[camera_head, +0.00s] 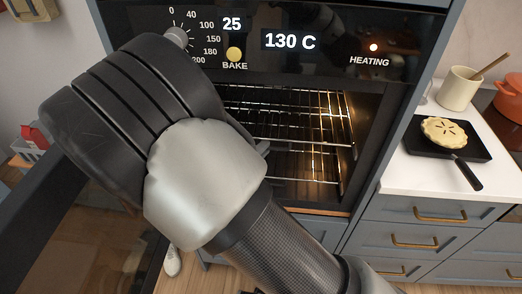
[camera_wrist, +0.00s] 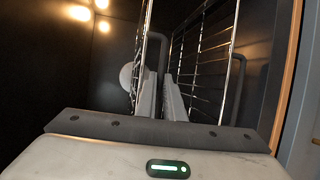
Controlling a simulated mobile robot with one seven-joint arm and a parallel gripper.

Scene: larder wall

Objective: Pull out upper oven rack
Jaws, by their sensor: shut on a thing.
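The upper oven rack (camera_head: 325,105) is a bright wire shelf inside the lit oven. Its left part is hidden by my arm in the head view. In the wrist view the picture is turned on its side, and the upper rack (camera_wrist: 148,40) stands as the left wire plane. A dark curved handle (camera_wrist: 161,60) is at its front. My gripper (camera_wrist: 158,98) has its pale fingers on both sides of that handle and is shut on it. In the head view the fingers are hidden behind my wrist. The rack appears to be inside the oven.
The lower rack (camera_head: 310,166) sits beneath, with its own dark handle (camera_wrist: 238,90). The oven door (camera_head: 85,235) stands open at the left. The panel reads 130 C and HEATING. A counter (camera_head: 425,180) at the right holds a pie on a black pan (camera_head: 410,141).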

